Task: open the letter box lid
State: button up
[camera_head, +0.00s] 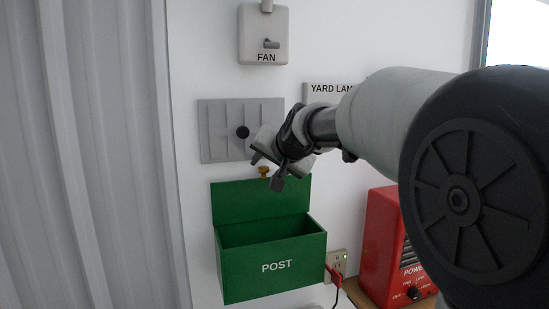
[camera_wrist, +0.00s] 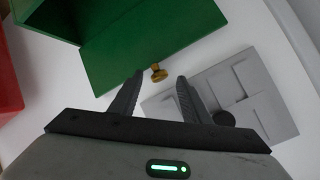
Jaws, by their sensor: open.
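The green letter box (camera_head: 272,262), marked POST, hangs on the white wall. Its lid (camera_head: 240,200) stands up against the wall, and the box's top opening shows. A brass knob (camera_head: 264,171) is at the lid's upper edge; it also shows in the wrist view (camera_wrist: 158,73) beside the green lid (camera_wrist: 150,40). My gripper (camera_head: 267,170) is open and empty at the knob. In the wrist view, the knob appears between and slightly beyond the fingertips (camera_wrist: 160,78); I see no contact with it.
A grey panel with a dark round knob (camera_head: 243,132) is on the wall above the lid. A FAN switch box (camera_head: 263,35) is higher up. A wall socket with a red plug (camera_head: 337,265) and a red power unit (camera_head: 385,240) are at the right.

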jog(key=b+v, duration=0.1)
jog(key=v, duration=1.5)
jog(key=shift+d, duration=0.2)
jog(key=shift+s, duration=0.15)
